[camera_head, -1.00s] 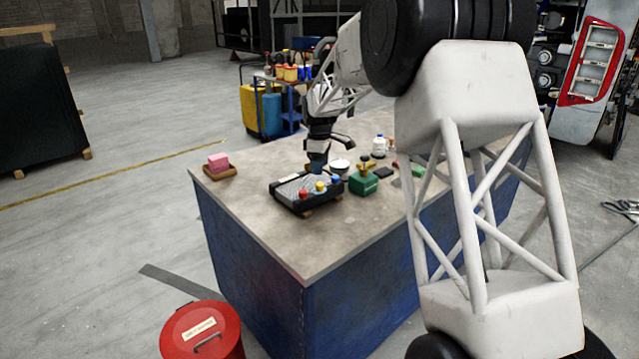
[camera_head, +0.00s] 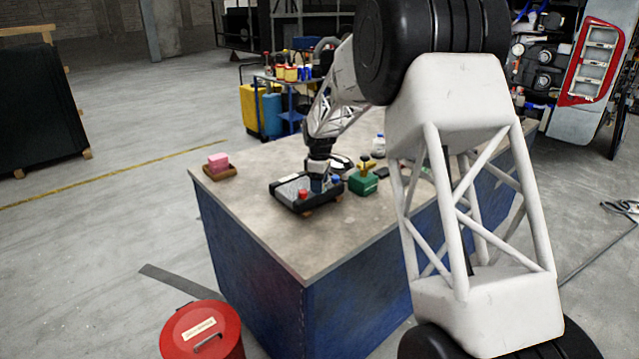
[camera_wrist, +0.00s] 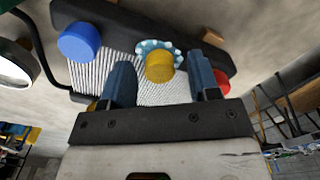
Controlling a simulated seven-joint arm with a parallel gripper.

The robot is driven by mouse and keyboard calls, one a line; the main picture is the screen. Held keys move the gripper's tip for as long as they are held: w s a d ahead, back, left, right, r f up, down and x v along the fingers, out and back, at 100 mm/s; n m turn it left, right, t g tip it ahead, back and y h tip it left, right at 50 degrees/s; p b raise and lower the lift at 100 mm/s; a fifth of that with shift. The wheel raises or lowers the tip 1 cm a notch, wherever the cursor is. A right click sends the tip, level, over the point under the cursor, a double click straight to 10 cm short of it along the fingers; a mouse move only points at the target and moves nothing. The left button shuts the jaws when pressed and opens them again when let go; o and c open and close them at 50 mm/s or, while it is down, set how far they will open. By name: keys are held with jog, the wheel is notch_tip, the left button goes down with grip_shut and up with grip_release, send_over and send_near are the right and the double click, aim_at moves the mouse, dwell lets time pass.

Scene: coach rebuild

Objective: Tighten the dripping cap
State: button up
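A black radiator with a pale ribbed core (camera_head: 285,190) lies on the workbench; its core also shows in the wrist view (camera_wrist: 90,77). It carries a blue cap (camera_wrist: 79,42), a yellow cap (camera_wrist: 159,67) and a red cap (camera_wrist: 213,77). Light blue-white droplets (camera_wrist: 150,45) ring the yellow cap's base. My gripper (camera_wrist: 160,76) is open, with one blue finger on each side of the yellow cap and visible gaps between. In the head view my gripper (camera_head: 318,184) is over the radiator and hides the yellow cap. The red cap (camera_head: 303,194) and blue cap (camera_head: 336,181) show there.
A green box (camera_head: 363,185) with a yellow top stands right of the radiator. A white bottle (camera_head: 378,143) is behind. A pink block (camera_head: 218,160) sits in a brown tray (camera_head: 222,174) at the left. The bench (camera_head: 280,245) is clear in front.

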jog(key=c, duration=0.9)
jog(key=shift+m, duration=0.4)
jog(key=m, duration=0.8)
jog(key=shift+m, duration=0.3)
jog(key=m, duration=0.4)
jog(key=shift+m, duration=0.3)
jog(key=m, duration=0.4)
jog(key=shift+m, duration=0.4)
